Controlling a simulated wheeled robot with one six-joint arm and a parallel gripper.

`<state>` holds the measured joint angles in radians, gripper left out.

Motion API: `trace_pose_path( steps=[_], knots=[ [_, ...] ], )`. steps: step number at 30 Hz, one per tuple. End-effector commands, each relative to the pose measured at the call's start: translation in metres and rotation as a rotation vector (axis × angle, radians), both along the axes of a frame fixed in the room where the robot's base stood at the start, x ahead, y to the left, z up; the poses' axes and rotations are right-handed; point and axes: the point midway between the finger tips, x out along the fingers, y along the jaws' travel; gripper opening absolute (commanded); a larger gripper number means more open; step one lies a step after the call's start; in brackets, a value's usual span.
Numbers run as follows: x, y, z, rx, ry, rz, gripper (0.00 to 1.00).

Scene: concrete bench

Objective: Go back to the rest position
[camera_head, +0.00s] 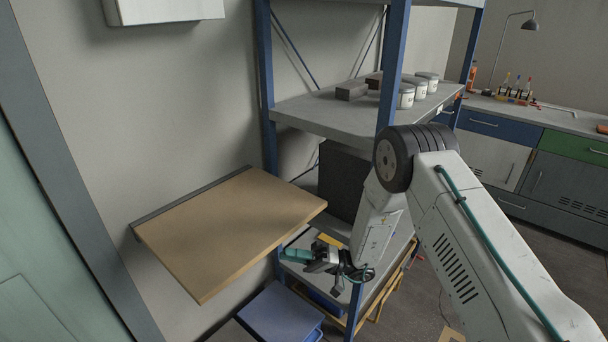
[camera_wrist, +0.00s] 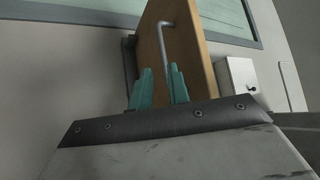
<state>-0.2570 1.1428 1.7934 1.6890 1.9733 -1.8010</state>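My gripper (camera_head: 296,256) is beside the right edge of the wooden wall shelf, lower than its top and near a blue post of the rack. Its teal fingers point left in the head view. In the wrist view, the two teal fingertips of my gripper (camera_wrist: 160,80) stand apart with nothing held between them. My arm is bent and reaches in from the lower right of the head view.
The bare wooden wall shelf (camera_head: 230,225) is close to the fingers; its underside (camera_wrist: 185,40) and a grey bracket (camera_wrist: 163,35) show ahead. The blue-post rack (camera_head: 392,70) holds white tubs (camera_head: 406,97). A blue bin (camera_head: 280,312) sits below. Floor at right looks open.

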Motion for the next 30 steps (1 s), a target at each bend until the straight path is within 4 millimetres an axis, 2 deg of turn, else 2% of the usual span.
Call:
trace_pose_path(
  steps=[5,9,11,15,20,25,30],
  knots=[
    [-0.005,0.002,-0.007,-0.069,0.122,0.076,0.18],
    [-0.038,-0.001,-0.026,-0.227,0.318,0.249,0.18],
    [-0.053,-0.004,-0.024,-0.309,0.386,0.330,0.18],
    [-0.082,-0.019,-0.003,-0.507,0.494,0.482,0.18],
    [-0.107,-0.042,0.029,-0.734,0.557,0.587,0.18],
    [-0.135,-0.079,0.070,-1.021,0.586,0.627,0.18],
    [-0.162,-0.123,0.108,-1.299,0.580,0.577,0.18]
  ],
)
